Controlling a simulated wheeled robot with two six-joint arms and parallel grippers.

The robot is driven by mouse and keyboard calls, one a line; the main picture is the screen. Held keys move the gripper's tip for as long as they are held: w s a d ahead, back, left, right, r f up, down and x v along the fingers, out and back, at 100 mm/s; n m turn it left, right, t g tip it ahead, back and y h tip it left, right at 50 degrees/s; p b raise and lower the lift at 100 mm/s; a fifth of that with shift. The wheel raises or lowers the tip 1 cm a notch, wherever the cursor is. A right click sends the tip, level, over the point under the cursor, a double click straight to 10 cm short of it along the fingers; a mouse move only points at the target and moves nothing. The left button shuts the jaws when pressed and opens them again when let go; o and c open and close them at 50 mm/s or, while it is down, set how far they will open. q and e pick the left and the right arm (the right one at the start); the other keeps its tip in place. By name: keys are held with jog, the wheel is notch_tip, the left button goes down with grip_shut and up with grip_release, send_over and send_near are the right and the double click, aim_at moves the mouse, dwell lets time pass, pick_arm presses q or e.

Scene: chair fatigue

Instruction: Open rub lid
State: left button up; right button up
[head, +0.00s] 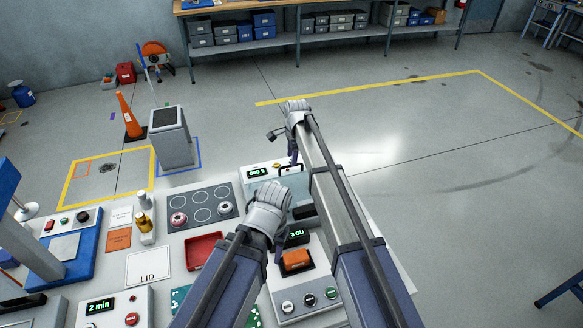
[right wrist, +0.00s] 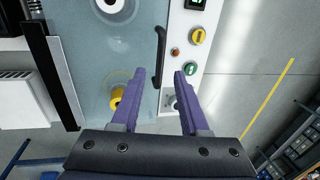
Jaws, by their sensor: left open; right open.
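My right gripper (head: 285,143) is over the far side of the machine. In its wrist view, its purple jaws (right wrist: 157,76) are open, with the handle between them; I cannot tell if they touch it. My left gripper (head: 277,193) is in front of the machine; its fingers are mostly hidden.
Beside the lid is a control strip with a yellow knob (right wrist: 197,37) and a green button (right wrist: 191,68). A holder plate (head: 203,208) with rings, a red tray (head: 203,250) and a card reading LID (head: 148,266) lie left of my left arm. Open floor is to the right.

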jog(key=f, duration=0.1)
jog(key=f+b, duration=0.2)
jog(key=shift+w+a+f, duration=0.1)
jog(key=shift+w+f, duration=0.1)
jog(key=shift+w, duration=0.1)
pick_arm(q)
notch_tip(320, 180, down, 4)
jog(key=shift+r, duration=0.25)
pick_arm(e)
grip_shut()
dwell(0.8)
